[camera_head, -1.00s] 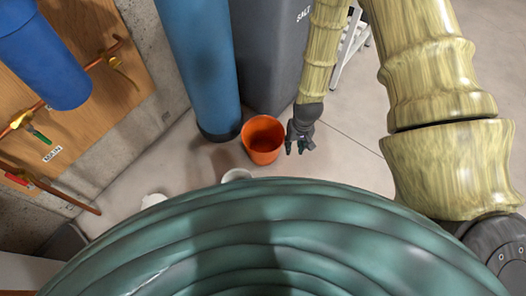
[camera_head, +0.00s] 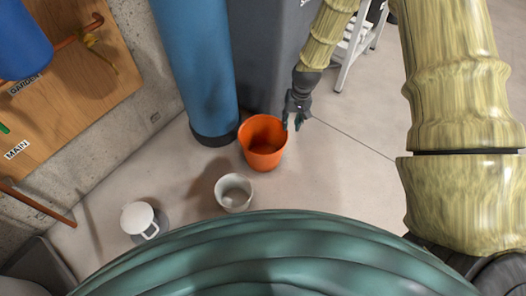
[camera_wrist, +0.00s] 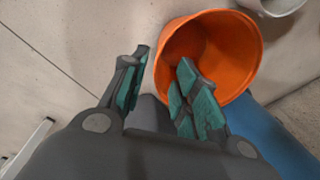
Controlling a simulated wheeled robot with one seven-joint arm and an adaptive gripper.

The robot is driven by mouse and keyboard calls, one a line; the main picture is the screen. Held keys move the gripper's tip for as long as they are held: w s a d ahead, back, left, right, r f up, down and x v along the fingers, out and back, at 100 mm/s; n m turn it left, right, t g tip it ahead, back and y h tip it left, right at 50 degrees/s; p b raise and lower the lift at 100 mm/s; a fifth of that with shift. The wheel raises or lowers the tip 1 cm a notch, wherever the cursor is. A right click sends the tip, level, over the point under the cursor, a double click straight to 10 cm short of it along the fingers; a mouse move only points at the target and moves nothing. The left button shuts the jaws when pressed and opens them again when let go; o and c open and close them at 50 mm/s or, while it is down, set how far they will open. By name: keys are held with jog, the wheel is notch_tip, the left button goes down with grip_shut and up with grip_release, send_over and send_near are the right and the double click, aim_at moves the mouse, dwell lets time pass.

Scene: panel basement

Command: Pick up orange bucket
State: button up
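The orange bucket (camera_head: 264,158) stands upright and open on the floor in front of the blue cylinder. My gripper (camera_head: 292,120) is at the bucket's right rim in the head view, pointing down. In the wrist view the orange bucket (camera_wrist: 245,62) fills the upper right. My gripper (camera_wrist: 163,88) is open there, its two green-padded fingers apart. The right finger overlaps the bucket's opening and the left finger is outside it, with the near rim appearing between them. I cannot tell whether either finger touches the bucket.
A pale empty pot (camera_head: 234,193) and a white lidded jug (camera_head: 140,219) stand left of the bucket. The blue cylinder (camera_head: 196,70) and a grey bin (camera_head: 268,50) rise behind it. A step stool (camera_head: 357,42) is at back right. Floor right of the bucket is clear.

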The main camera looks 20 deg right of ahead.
aim_at(286, 135)
jog(key=f, duration=0.1)
jog(key=f+b, duration=0.1)
jog(key=f, duration=0.1)
jog(key=f+b, duration=0.1)
jog(key=f, duration=0.1)
jog(key=shift+a+f, duration=0.25)
jog(key=shift+a, duration=0.05)
jog(key=f+b, duration=0.4)
jog(key=f, duration=0.1)
jog(key=shift+w+a, duration=0.35)
jog(key=shift+c, duration=0.4)
grip_shut()
